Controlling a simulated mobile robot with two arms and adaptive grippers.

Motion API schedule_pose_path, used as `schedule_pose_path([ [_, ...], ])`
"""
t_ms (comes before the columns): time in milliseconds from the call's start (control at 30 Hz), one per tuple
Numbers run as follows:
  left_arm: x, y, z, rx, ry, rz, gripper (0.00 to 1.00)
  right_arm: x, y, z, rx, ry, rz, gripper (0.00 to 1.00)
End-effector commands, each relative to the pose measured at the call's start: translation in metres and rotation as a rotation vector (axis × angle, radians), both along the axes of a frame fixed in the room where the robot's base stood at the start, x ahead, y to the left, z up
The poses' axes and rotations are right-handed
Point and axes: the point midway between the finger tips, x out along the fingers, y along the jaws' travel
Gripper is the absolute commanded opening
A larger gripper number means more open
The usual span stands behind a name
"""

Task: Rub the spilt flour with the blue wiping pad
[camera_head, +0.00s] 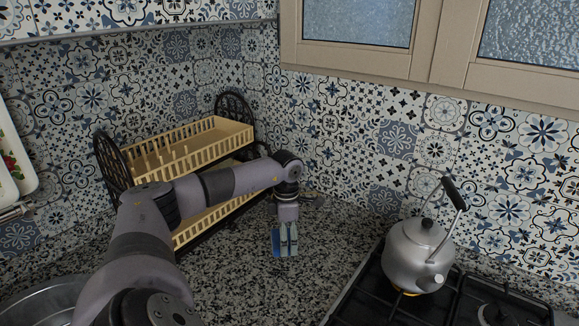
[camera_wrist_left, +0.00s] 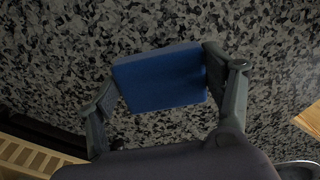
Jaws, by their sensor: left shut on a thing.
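The blue wiping pad (camera_head: 275,242) is in my left gripper (camera_head: 288,246), above or on the speckled grey counter in the corner. In the left wrist view the pad (camera_wrist_left: 160,80) sits between the two fingers of the left gripper (camera_wrist_left: 165,84), which are shut on its sides. I cannot tell whether the pad touches the counter. I cannot make out the spilt flour on the speckled surface in either view. My right gripper is not in view.
A two-tier wooden dish rack (camera_head: 195,149) with dark ends stands behind my left arm. A steel kettle (camera_head: 416,255) stands on the black gas hob (camera_head: 375,300) at the right. A metal basin (camera_head: 40,303) is at lower left. The counter (camera_head: 330,235) between rack and hob is largely clear.

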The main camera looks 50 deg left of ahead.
Motion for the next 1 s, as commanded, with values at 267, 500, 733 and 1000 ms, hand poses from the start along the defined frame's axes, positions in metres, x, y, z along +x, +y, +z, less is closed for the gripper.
schedule_pose_path([
  [267,-0.004,0.004,0.029,0.000,-0.002,0.005,0.48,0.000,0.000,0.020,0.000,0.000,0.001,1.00],
  [500,-0.007,0.007,0.046,0.000,-0.002,0.009,0.48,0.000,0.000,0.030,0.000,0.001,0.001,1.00],
  [733,-0.007,0.007,0.046,0.000,-0.002,0.009,0.48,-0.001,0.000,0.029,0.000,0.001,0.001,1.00],
  [1000,-0.003,-0.011,0.043,-0.002,-0.002,-0.079,0.48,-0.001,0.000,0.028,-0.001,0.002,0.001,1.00],
])
